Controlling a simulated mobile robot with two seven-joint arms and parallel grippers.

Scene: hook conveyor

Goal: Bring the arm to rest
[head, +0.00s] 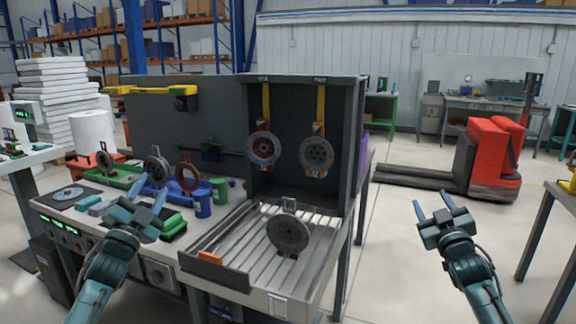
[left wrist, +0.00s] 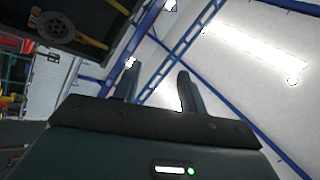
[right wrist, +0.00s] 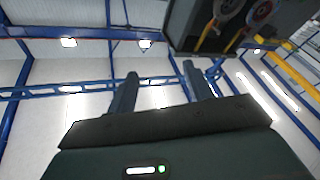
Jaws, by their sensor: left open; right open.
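My left gripper (head: 148,204) is open and empty, raised over the left part of the workbench in the head view. Its two fingers show apart in the left wrist view (left wrist: 158,90), with the ceiling behind them. My right gripper (head: 433,200) is open and empty, raised over bare floor to the right of the bench. Its fingers are also apart in the right wrist view (right wrist: 158,92), pointing up at the ceiling. Neither gripper touches anything that I can see.
The workbench (head: 262,204) has a dark hook booth (head: 343,150) with two discs (head: 263,148) (head: 316,153) hanging on yellow straps. Another disc (head: 288,234) stands on the slatted tray (head: 232,248). Cups and bins crowd the left side. A red pallet truck (head: 490,150) stands behind at right.

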